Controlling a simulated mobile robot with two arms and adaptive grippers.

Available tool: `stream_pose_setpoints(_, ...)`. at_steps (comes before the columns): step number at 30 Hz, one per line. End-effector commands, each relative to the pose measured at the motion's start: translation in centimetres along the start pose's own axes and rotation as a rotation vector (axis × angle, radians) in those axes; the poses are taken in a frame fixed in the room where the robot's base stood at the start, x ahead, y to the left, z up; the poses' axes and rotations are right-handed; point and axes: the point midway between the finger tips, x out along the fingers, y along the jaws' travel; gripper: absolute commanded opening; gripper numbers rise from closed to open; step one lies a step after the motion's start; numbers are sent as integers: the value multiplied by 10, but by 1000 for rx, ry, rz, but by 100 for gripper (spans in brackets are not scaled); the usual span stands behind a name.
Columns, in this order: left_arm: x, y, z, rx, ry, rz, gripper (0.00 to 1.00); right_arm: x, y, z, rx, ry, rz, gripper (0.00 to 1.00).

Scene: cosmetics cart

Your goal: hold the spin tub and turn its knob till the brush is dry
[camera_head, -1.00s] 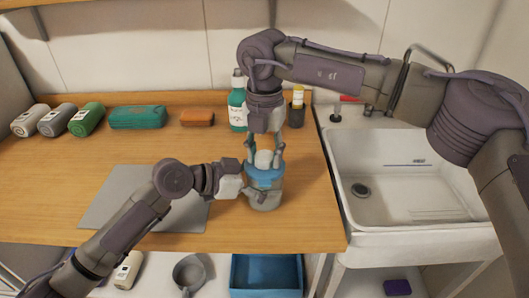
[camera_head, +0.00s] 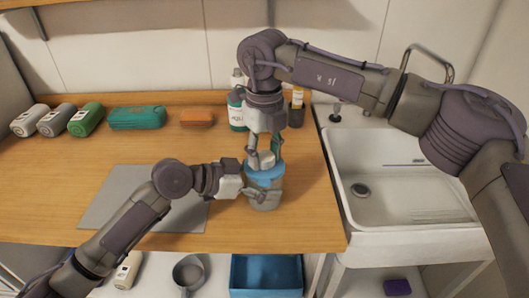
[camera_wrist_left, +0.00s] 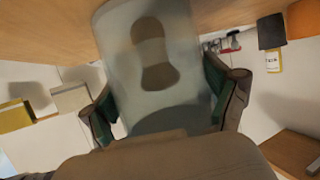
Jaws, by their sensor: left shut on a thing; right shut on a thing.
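The spin tub (camera_head: 264,201) stands upright on the wooden counter near its front edge, with a blue lid (camera_head: 276,172) and a pale knob (camera_head: 267,159) on top. My left gripper (camera_head: 257,190) comes from the left and is shut around the tub's body. In the left wrist view the translucent tub (camera_wrist_left: 155,25) sits between its green-padded fingers (camera_wrist_left: 160,105). A dark brown shape (camera_wrist_left: 153,55) shows through the wall; I cannot tell if it is the brush. My right gripper (camera_head: 264,157) points down from above and is shut on the knob.
A grey mat (camera_head: 110,205) lies left, partly under my left arm. The sink (camera_head: 400,180) is at right.

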Motion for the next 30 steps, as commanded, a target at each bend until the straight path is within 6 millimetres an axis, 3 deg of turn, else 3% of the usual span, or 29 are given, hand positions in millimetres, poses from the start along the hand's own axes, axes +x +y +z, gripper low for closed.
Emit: stream_pose_setpoints(30,0,0,0,-1,0,0,39,0,-1,1,-965,-1,-1,9)
